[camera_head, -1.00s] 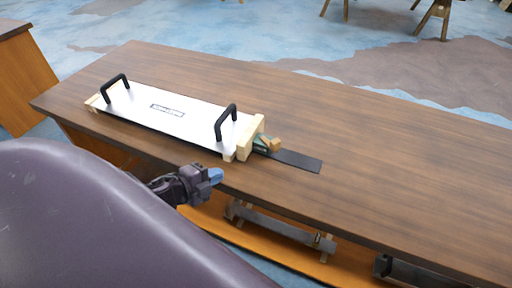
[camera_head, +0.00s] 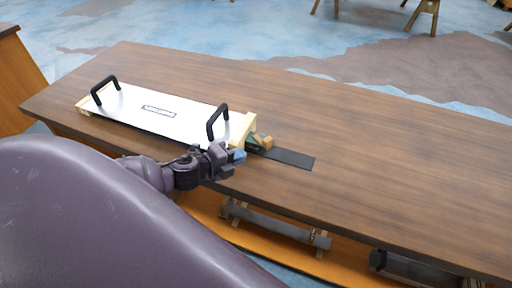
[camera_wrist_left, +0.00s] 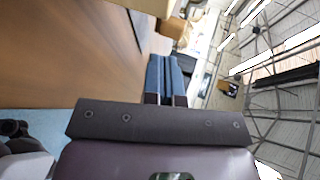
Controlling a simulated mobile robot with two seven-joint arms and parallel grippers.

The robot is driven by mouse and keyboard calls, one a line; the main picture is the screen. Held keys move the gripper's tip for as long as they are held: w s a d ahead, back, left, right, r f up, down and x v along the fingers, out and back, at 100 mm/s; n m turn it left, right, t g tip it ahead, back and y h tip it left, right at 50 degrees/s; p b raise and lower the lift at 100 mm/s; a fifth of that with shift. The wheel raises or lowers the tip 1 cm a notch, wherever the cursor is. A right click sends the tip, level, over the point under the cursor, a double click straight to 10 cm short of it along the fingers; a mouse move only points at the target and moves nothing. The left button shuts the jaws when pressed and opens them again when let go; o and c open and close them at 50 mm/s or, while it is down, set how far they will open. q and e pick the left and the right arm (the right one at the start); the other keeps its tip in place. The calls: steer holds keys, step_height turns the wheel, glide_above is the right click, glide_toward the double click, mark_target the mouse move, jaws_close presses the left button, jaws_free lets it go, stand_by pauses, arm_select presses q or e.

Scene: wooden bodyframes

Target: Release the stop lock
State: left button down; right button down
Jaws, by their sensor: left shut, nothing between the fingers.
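A white board (camera_head: 160,113) with two black handles lies on the wooden table, with a pale wooden block (camera_head: 249,122) at its right end. A small wooden and green piece, which looks like the stop lock (camera_head: 263,141), sticks out from that end; I cannot tell its exact state. A wooden piece (camera_wrist_left: 173,28) also shows just beyond the fingers in the left wrist view. My left gripper (camera_head: 239,156), with blue fingertips, is shut and empty. It is at the near table edge, in front of the block's near end; I cannot tell whether it touches. The fingers (camera_wrist_left: 165,75) are together in the wrist view.
A flat dark strip (camera_head: 290,159) lies on the table right of the lock piece. The table (camera_head: 400,180) is bare to the right and behind. Below the near edge, a shelf holds grey bars (camera_head: 275,224).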

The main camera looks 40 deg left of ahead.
mark_target(263, 145)
arm_select(q)
steer(key=x, duration=0.4)
steer(key=shift+w+r, duration=0.25)
steer(key=shift+w, duration=0.1)
steer(key=shift+w+d, duration=0.25)
steer(key=shift+w, duration=0.35)
steer(key=shift+w+d, duration=0.1)
steer(key=shift+w, duration=0.15)
steer(key=shift+w+d+n+y+p, duration=0.1)
steer(key=shift+d+n+y+p, duration=0.05)
steer(key=shift+n+y+p, duration=0.15)
